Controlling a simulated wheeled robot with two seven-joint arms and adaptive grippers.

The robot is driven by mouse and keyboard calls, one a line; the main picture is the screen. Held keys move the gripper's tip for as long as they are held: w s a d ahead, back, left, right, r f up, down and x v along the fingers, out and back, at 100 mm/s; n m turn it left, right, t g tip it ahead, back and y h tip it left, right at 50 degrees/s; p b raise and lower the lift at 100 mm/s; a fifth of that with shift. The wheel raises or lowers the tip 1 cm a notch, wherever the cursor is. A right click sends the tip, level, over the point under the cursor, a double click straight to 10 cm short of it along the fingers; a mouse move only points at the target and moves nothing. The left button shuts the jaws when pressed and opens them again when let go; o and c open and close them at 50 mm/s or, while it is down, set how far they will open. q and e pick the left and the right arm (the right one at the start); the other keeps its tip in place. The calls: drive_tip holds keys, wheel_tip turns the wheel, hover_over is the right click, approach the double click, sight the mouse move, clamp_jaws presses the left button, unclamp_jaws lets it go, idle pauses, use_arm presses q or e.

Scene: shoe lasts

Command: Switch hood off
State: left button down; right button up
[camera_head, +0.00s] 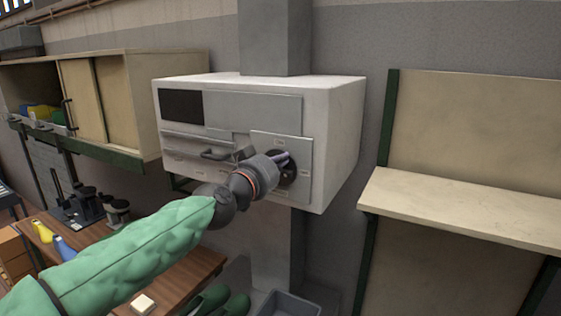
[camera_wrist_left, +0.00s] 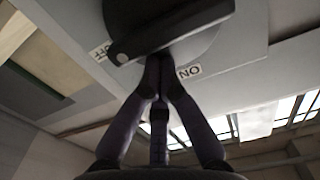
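The hood (camera_head: 335,130) is a white box on the wall with a grey duct above it. Its rotary switch (camera_head: 290,174) is a dark disc on a grey front panel. In the left wrist view the switch handle (camera_wrist_left: 170,30) is a dark bar, its lower left end beside the OFF label (camera_wrist_left: 99,52). The ON label (camera_wrist_left: 188,71) is to the right, by the fingers. My left gripper (camera_head: 281,157) is at the switch. Its fingers (camera_wrist_left: 164,62) come together with the tips at the handle's lower edge; exact contact is unclear. My right gripper is not in view.
A wall cabinet (camera_head: 130,100) with sliding doors is left of the hood. A beige shelf (camera_head: 470,210) is to the right. Below are a wooden bench (camera_head: 190,270), green shoes (camera_head: 210,300) and a grey bin (camera_head: 290,305). The wall between hood and shelf is clear.

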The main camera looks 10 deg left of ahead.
use_arm(q)
drive_tip(key=shift+r, duration=0.25)
drive_tip(key=v, duration=0.9)
drive_tip(key=shift+p, duration=0.35)
